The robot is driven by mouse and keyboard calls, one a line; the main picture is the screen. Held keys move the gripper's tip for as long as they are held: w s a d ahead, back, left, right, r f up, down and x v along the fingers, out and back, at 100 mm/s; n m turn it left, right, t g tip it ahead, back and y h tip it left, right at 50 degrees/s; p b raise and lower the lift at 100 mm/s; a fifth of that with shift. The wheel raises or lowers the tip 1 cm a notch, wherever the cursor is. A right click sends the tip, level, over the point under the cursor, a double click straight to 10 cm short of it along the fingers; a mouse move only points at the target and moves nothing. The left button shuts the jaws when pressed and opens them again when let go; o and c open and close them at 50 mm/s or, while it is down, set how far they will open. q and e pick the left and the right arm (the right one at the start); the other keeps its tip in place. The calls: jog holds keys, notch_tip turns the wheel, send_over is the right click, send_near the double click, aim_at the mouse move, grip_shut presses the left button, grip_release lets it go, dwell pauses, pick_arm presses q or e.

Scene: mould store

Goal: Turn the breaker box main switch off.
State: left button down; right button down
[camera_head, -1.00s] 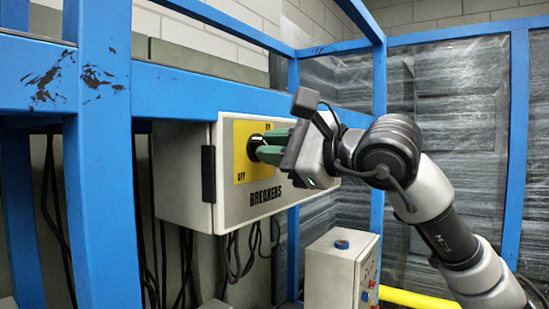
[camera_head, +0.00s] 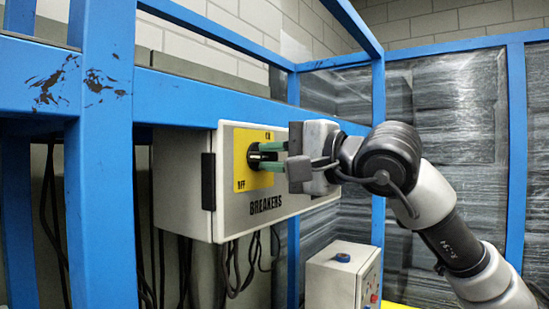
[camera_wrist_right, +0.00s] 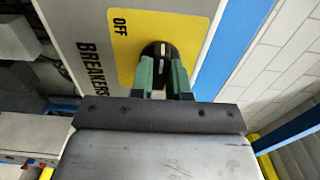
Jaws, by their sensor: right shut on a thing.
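The breaker box (camera_head: 300,203) is a pale box marked BREAKERS, fixed below a blue beam. Its yellow plate (camera_head: 240,178) has ON at the upper right and OFF at the lower left. The main switch (camera_head: 254,153) is a round black knob on this plate; the wrist view shows the switch (camera_wrist_right: 157,47) with a white line on it. My right gripper (camera_head: 264,156) is shut on the switch, its green fingers one above the other in the head view and on either side of the knob's middle in the wrist view. My left gripper is not in view.
A blue frame post (camera_head: 105,150) stands at the left and a blue beam (camera_head: 210,97) runs above the box. Dark cables (camera_head: 235,265) hang below it. A smaller control box (camera_head: 330,281) with buttons stands at lower right, below my right arm. Wrapped stacks (camera_head: 450,130) stand behind.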

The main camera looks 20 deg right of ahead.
dwell(0.4)
jog(key=c, duration=1.1)
grip_release()
jog(key=b+v, duration=0.3)
jog(key=v, duration=0.7)
jog(key=shift+s+d, duration=0.3)
